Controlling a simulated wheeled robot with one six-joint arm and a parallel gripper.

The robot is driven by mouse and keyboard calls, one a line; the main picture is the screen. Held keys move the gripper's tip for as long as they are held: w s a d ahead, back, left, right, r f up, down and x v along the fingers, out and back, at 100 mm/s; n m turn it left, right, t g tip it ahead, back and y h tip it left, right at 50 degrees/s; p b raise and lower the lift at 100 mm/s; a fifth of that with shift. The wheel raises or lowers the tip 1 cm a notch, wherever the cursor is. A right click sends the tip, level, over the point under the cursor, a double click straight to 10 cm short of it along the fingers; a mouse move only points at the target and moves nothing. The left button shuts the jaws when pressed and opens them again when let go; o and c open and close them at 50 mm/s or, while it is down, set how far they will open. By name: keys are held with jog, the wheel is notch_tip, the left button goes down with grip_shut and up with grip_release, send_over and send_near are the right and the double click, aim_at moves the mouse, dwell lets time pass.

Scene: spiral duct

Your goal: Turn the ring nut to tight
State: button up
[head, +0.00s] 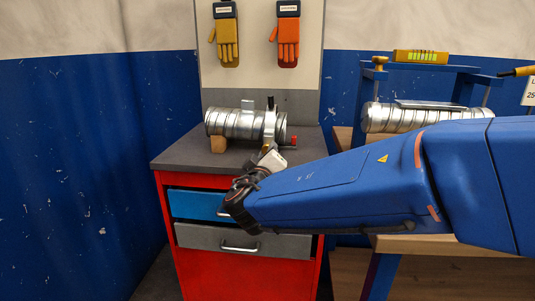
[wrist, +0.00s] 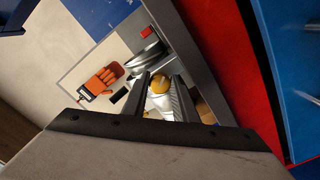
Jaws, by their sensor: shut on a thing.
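A silver spiral duct (head: 228,123) lies across the grey top of a red cabinet. The ring nut (head: 270,122) is the upright metal collar around its right part, with a dark lug pointing up. My gripper (head: 270,158) reaches it from the front, low on its near side. In the wrist view my gripper (wrist: 161,86) is shut on a part of the ring nut with a round yellow end (wrist: 160,84) between the two fingers. The dark lug (wrist: 118,95) shows left of the fingers. The exact contact is partly hidden by the fingers.
A wooden block (head: 218,144) supports the duct's left part. A small red piece (head: 293,141) is at its right end. Gloves (head: 288,38) hang on the board behind. Another duct (head: 420,117) lies on a bench at right, behind my arm. The cabinet's left top (head: 178,155) is clear.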

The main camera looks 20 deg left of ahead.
jog(key=m, duration=0.4)
jog(key=shift+f+m, duration=0.15)
jog(key=shift+m, duration=0.15)
jog(key=m, duration=0.3)
jog(key=shift+a+m, duration=0.1)
jog(key=shift+m, duration=0.3)
jog(key=m, duration=0.4)
jog(key=shift+s+a, duration=0.1)
jog(key=shift+m, duration=2)
jog(key=o, duration=1)
jog(key=shift+o, duration=0.2)
jog(key=v, duration=1.7)
jog(key=shift+s, duration=0.25)
